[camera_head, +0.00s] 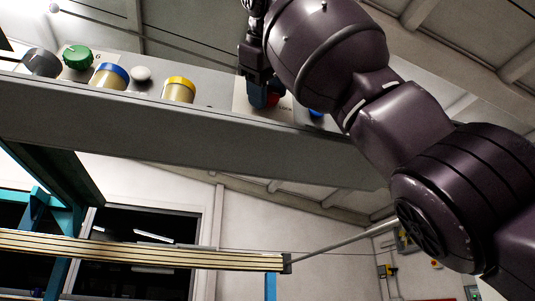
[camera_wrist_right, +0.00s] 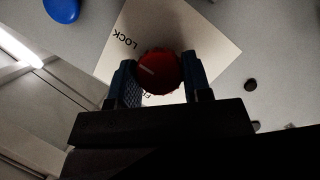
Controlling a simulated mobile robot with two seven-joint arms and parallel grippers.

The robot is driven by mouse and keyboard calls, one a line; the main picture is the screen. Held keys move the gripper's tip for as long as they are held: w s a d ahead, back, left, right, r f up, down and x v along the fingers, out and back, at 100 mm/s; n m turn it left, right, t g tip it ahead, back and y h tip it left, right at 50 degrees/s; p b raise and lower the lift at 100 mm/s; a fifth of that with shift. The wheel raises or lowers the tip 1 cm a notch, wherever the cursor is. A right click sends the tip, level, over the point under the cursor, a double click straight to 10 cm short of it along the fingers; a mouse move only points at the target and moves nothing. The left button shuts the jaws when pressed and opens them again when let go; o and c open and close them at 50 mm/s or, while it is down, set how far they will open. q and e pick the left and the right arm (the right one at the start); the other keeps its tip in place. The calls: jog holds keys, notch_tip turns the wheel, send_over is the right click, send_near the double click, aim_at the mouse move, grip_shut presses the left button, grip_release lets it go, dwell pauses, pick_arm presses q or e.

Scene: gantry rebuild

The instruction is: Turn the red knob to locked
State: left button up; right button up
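The red knob (camera_wrist_right: 158,72) sits on a pale label plate (camera_wrist_right: 205,45) in the right wrist view. A short light mark shows on the knob's left part. The word LOCK is printed on the plate up and left of the knob; other lettering below it is mostly hidden by my gripper. My right gripper (camera_wrist_right: 160,82) has one finger on each side of the knob, and both appear to touch it. In the head view my right gripper (camera_head: 262,94) reaches down to the panel, and only a little of the red knob (camera_head: 274,100) shows. My left gripper is out of view.
The grey panel (camera_head: 210,130) carries a green knob (camera_head: 78,57), a blue-topped jar-like part (camera_head: 110,76), a yellow-topped one (camera_head: 179,90), a dark round part (camera_head: 42,62) and a white button (camera_head: 141,74). A blue part (camera_wrist_right: 62,9) lies close to the plate.

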jog(key=o, duration=0.4)
jog(key=shift+o, duration=0.2)
jog(key=b+v, duration=0.2)
jog(key=v, duration=0.9)
jog(key=shift+w, duration=0.1)
